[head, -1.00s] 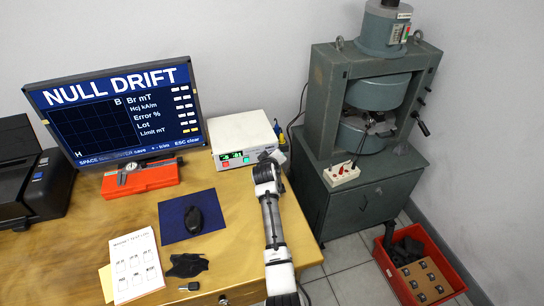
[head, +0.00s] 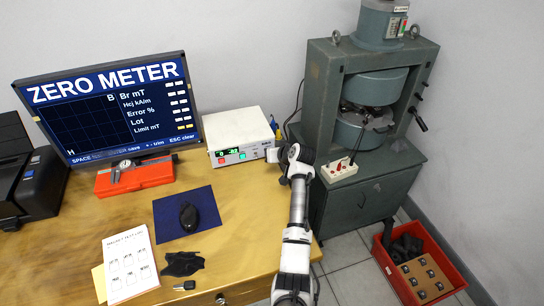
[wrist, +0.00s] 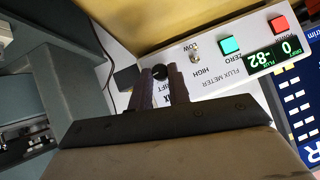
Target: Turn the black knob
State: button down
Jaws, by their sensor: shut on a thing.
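The black knob (wrist: 160,71) is on the front panel of the white flux meter (head: 225,125), at the panel's right end in the head view. My gripper (head: 275,154) is at that end of the meter and hides the knob in the head view. In the wrist view my gripper (wrist: 161,77) has its two ribbed fingers shut on the knob, one on each side. The meter's green display (wrist: 275,55) reads 0 and -82. A green ZERO button (wrist: 230,44), a red button (wrist: 278,24) and a small LOW/HIGH toggle (wrist: 194,47) share the panel.
A monitor (head: 110,105) reading ZERO METER stands left of the meter. A red case with a caliper (head: 130,180), mouse (head: 188,216) on a blue mat and paper log (head: 130,262) lie on the desk. A grey-green electromagnet press (head: 325,90) stands close on the right.

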jog(key=shift+f+m+y+b, duration=0.1)
jog(key=shift+m+y+b, duration=0.25)
jog(key=shift+y, duration=0.25)
jog(key=c, duration=1.3)
grip_release()
jog(key=shift+c, duration=0.2)
jog(key=shift+d, duration=0.1)
jog(key=b+v, duration=0.3)
jog(key=v, duration=1.1)
jog(key=shift+w, duration=0.15)
